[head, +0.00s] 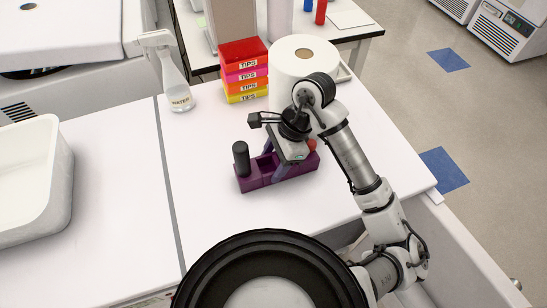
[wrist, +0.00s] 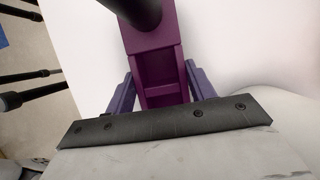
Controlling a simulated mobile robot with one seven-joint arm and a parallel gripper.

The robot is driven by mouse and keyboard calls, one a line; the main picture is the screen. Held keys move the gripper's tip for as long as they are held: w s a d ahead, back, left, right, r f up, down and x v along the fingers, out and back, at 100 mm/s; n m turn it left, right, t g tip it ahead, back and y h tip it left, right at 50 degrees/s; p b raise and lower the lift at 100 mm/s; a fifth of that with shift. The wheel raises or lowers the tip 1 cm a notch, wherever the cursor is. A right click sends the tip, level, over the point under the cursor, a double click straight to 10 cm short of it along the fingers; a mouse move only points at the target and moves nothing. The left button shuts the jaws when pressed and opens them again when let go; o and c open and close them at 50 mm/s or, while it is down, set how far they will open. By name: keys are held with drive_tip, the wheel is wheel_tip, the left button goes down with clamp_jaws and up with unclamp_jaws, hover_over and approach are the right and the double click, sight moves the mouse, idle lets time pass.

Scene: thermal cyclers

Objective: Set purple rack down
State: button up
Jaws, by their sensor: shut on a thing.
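The purple rack (head: 252,183) is in the head view over the white bench, below my arm's end. A black cylinder (head: 241,158) stands in its left end, and a red-topped item (head: 311,146) shows at its right end. My gripper (head: 276,166) points down and is shut on the rack's middle. In the wrist view the purple rack (wrist: 152,62) runs up between the two blue-violet fingers of my gripper (wrist: 160,92), and the black cylinder (wrist: 135,10) rises at the top. I cannot tell whether the rack's underside touches the bench.
Stacked tip boxes (head: 244,70), a white paper roll (head: 304,60) and a water bottle (head: 177,88) stand behind the rack. A white basin (head: 30,180) is at the far left. The white bench (head: 120,190) is clear left and right of the rack.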

drive_tip(key=shift+f+b, duration=0.2)
drive_tip(key=shift+b, duration=0.2)
drive_tip(key=o, duration=1.1)
drive_tip(key=shift+r, duration=0.1)
drive_tip(key=shift+r, duration=0.1)
